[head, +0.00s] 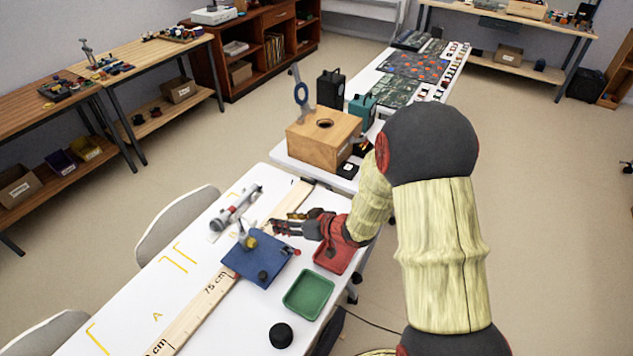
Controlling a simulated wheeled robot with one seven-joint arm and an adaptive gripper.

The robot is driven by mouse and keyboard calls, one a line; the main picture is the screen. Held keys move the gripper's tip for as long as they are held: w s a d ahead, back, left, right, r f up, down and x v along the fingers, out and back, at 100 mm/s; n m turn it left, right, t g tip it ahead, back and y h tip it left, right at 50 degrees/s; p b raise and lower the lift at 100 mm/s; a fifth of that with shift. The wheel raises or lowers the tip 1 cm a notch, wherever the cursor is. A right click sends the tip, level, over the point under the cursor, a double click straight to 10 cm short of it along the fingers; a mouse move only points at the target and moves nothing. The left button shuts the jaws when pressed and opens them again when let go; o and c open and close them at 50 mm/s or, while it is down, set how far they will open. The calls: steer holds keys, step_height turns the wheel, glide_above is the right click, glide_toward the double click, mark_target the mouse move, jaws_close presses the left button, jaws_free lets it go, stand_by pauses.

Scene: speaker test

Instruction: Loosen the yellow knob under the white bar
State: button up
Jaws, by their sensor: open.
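A small yellow knob (250,242) sits above the far left edge of a blue plate (255,265) on the white table. A short pale bar (242,230) stands just above and left of the knob; whether it is the white bar is too small to tell. My gripper (279,221) is open, its fingers pointing left, a little right of and beyond the knob in the picture. It appears apart from the knob, with nothing seen between the fingers. Its height over the table is hard to judge.
A grey cylindrical device (236,208) lies beyond the knob. A red tray (334,258) is under my wrist, and a green tray (309,294) is nearer. A black round object (281,335) stands at the front. A wooden box (323,140) is behind. The table's left side is mostly clear.

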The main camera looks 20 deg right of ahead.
steer(key=s+d+r+m+h, duration=0.1)
steer(key=s+d+r+h, duration=0.1)
steer(key=r, duration=0.6)
steer(key=s+d+r+m+h, duration=0.1)
steer(key=s+d+r+h, duration=0.1)
steer(key=d+r+h, duration=0.3)
steer(key=shift+d+r+g, duration=0.3)
steer(key=shift+d+r, duration=0.3)
steer(key=shift+r, duration=1.05)
steer(key=n+t+y, duration=0.1)
steer(key=n+y, duration=0.4)
steer(key=y, duration=0.3)
glide_toward(255, 243)
steer(key=shift+p+x, duration=0.45)
steer(key=shift+x, duration=0.45)
steer(key=shift+y, duration=0.3)
steer(key=shift+b+x, duration=1)
steer(key=shift+x, duration=2.9)
steer(key=shift+d, duration=0.1)
steer(key=shift+c, duration=0.8)
